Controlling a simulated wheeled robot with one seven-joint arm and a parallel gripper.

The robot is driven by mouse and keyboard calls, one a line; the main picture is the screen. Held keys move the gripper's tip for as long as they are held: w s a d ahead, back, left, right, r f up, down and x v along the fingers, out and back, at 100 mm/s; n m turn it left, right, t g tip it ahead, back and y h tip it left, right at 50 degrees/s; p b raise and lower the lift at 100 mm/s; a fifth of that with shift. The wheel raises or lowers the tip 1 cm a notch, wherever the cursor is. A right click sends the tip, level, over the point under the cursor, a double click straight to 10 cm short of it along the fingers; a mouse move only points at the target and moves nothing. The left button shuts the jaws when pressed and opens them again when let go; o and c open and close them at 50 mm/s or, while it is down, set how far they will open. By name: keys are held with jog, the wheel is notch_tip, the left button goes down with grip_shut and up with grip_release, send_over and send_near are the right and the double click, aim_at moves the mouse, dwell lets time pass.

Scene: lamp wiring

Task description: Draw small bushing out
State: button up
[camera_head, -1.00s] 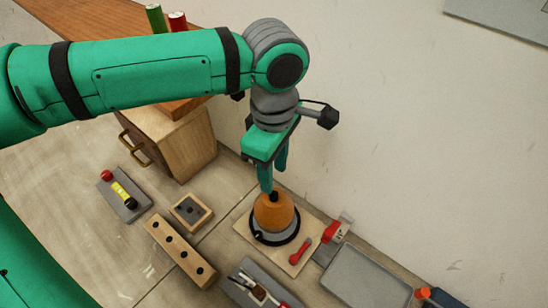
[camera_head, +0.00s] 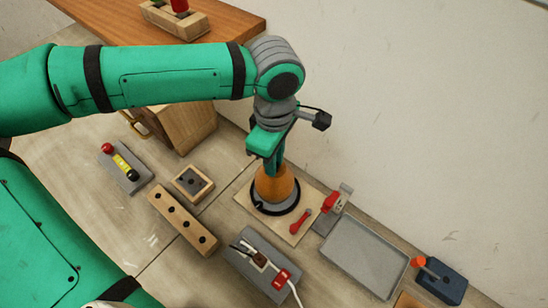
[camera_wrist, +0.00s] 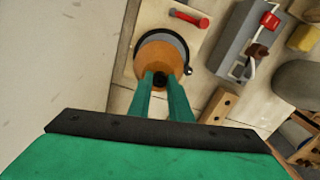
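The lamp base (camera_head: 272,187) is an orange-brown dome with a dark ring around its foot. It stands upright on a pale board (camera_head: 243,203). In the wrist view a small dark piece, likely the small bushing (camera_wrist: 160,80), sits at the top of the dome. My gripper (camera_head: 273,170) points down at the dome's top, and the fingers hide the piece in the head view. In the wrist view the two green fingertips of my gripper (camera_wrist: 160,77) stand on either side of the dark piece. I cannot tell whether they touch it.
A red tool (camera_head: 301,221) lies on the board, beside a red-and-grey fixture (camera_head: 333,205). An empty grey tray (camera_head: 365,260) is at the right. A holed wooden block (camera_head: 182,219), a small wooden box (camera_head: 206,186) and a grey wiring block (camera_head: 240,263) stand nearby.

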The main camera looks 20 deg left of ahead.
grip_shut()
jog(key=shift+c, duration=1.1)
grip_release()
jog(key=shift+r, duration=0.7)
grip_shut()
jog(key=shift+r, duration=2)
